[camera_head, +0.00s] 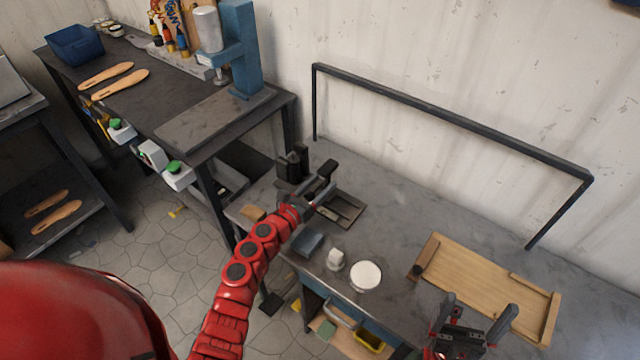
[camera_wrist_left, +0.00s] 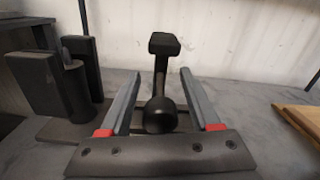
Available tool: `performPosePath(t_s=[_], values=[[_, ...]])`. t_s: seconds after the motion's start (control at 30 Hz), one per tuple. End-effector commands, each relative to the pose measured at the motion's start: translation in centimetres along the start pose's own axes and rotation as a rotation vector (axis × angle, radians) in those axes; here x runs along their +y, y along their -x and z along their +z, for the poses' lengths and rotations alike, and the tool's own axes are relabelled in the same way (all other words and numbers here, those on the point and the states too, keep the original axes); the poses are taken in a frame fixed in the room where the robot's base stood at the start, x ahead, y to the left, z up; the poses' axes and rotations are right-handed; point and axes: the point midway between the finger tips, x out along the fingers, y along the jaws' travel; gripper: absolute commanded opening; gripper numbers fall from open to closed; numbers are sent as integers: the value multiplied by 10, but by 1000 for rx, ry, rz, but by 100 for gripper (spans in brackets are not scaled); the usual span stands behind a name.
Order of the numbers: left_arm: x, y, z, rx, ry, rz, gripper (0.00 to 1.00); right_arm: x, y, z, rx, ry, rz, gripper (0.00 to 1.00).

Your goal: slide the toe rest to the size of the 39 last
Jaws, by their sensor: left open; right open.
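A black fixture with upright blocks (camera_head: 292,165) stands at the back left of the grey table, with a flat dark frame (camera_head: 350,208) beside it. My left gripper (camera_head: 321,188) is open at this fixture. In the left wrist view, a dark bar with a block-shaped end and a rounded knob (camera_wrist_left: 160,112) lies between the open fingers (camera_wrist_left: 157,100), with gaps on both sides. I cannot tell whether this bar is the toe rest. Dark upright blocks (camera_wrist_left: 50,85) stand left of the fingers. My right gripper (camera_head: 480,312) is open near the wooden board. No size number is readable.
A wooden board with raised edges (camera_head: 485,275) lies on the table (camera_head: 400,215) at right. A white round dish (camera_head: 366,276), small white item (camera_head: 335,260) and blue-grey block (camera_head: 307,243) are near the front edge. Foot-shaped wooden pieces (camera_head: 120,84) lie on the left bench. A black rail (camera_head: 450,113) runs behind.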

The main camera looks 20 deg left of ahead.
Motion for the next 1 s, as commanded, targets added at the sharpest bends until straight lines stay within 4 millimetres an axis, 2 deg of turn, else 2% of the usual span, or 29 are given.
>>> performPosePath(t_s=[0.2,0.23,0.57,1.0], values=[[0,0,0,0,1,0,63,0,0,0,0,0,0,97],[0,0,0,1,1,0,60,0,0,0,0,0,0,97],[0,0,0,0,1,0,0,0,0,0,0,0,0,97],[0,0,0,0,2,1,0,0,0,0,0,0,0,97]])
